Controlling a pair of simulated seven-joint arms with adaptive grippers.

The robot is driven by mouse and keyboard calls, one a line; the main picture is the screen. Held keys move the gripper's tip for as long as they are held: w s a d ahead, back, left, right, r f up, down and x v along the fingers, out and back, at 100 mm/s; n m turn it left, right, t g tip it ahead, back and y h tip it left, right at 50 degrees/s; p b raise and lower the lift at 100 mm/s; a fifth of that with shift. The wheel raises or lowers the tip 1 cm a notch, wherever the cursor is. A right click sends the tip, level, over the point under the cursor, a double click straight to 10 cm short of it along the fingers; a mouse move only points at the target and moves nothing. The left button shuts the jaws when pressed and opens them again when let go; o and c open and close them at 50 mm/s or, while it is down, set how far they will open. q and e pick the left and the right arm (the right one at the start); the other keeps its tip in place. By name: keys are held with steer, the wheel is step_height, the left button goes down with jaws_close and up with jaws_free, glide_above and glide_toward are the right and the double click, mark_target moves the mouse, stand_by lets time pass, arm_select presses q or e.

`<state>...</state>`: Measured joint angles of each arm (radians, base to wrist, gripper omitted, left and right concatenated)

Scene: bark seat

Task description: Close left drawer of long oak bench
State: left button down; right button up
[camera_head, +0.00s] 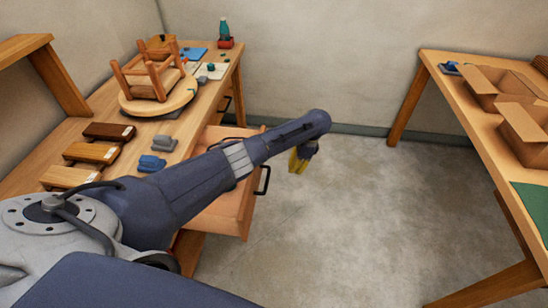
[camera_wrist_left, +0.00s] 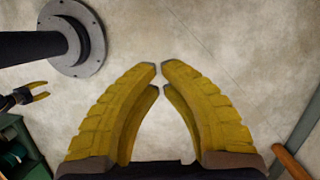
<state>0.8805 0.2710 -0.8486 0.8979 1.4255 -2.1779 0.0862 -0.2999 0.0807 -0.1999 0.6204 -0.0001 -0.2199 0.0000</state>
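The long oak bench (camera_head: 122,108) runs along the left wall in the head view. One of its drawers (camera_head: 226,206) is pulled out toward the right, with a black handle (camera_head: 264,180) on its front. My left arm crosses above this drawer and hides its middle. My left gripper (camera_head: 298,161) points down over the floor, right of the drawer front and apart from it. In the left wrist view its yellow fingers (camera_wrist_left: 158,68) arch together, tips almost meeting, with nothing between them. A small yellow gripper at the left edge, seemingly my right one (camera_wrist_left: 42,92), has its fingers apart.
An upturned wooden stool (camera_head: 155,85), several brown wooden blocks (camera_head: 93,152) and a teal bottle (camera_head: 224,32) stand on the bench. A second table (camera_head: 462,95) with open cardboard boxes (camera_head: 525,130) is at the right. The floor (camera_head: 345,220) between is clear.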

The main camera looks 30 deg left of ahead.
arm_select(q)
steer(key=w+a+r+m+y, duration=0.1)
steer(key=w+a+r, duration=0.1)
steer(key=r, duration=0.2)
steer(key=w+a+r+y, duration=0.1)
steer(key=w+a+r, duration=0.1)
steer(key=a+r, duration=0.15)
steer(key=s+a+f, duration=0.3)
steer(key=a+f, duration=0.3)
steer(key=f, duration=0.2)
steer(key=shift+a+f+t, duration=0.15)
steer(key=shift+a+t, duration=0.05)
steer(key=shift+t, duration=0.1)
